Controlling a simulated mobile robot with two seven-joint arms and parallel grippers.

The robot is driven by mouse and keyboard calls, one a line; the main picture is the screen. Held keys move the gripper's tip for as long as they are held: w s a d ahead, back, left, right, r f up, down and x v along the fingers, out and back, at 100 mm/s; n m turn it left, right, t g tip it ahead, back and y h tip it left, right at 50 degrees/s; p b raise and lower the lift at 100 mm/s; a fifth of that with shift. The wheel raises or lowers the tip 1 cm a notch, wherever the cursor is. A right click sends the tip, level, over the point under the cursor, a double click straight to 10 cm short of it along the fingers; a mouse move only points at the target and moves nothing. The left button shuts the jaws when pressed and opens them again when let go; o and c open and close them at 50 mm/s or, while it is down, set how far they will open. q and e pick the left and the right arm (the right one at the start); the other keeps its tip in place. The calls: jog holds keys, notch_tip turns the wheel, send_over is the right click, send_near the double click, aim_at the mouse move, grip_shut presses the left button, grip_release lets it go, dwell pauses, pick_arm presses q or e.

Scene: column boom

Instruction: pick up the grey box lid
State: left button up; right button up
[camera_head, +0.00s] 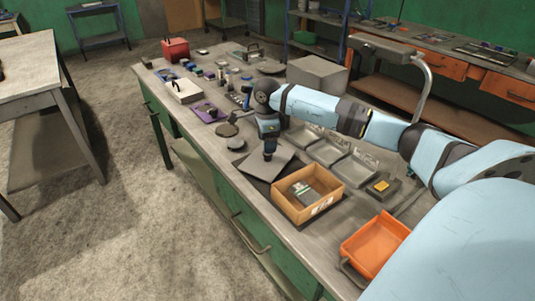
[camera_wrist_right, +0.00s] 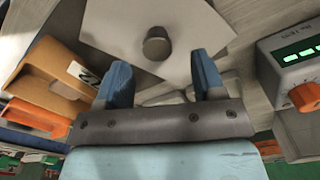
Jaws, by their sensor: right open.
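The grey box lid (camera_head: 283,158) is a flat square panel on a dark mat on the green workbench. In the right wrist view the lid (camera_wrist_right: 115,25) shows a short round knob (camera_wrist_right: 156,44) standing on it. My right gripper (camera_head: 269,152) is over the lid in the head view and partly covers it. In the right wrist view my right gripper (camera_wrist_right: 163,75) is open, with two blue fingers apart. The knob shows between and just beyond the fingertips, and nothing is held. Whether the fingers touch the lid I cannot tell. My left gripper is not in view.
A cardboard box (camera_head: 324,207) with items in it stands close to the lid. Grey trays (camera_head: 325,152) lie behind the lid. An orange bin (camera_head: 375,245) is at the near end. A device with a green display (camera_wrist_right: 303,50) shows in the wrist view.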

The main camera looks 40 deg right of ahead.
aim_at(268, 157)
notch_tip(268, 157, down, 5)
jog(key=shift+s, duration=0.15)
jog(key=c, duration=1)
jog(key=shift+r, duration=0.1)
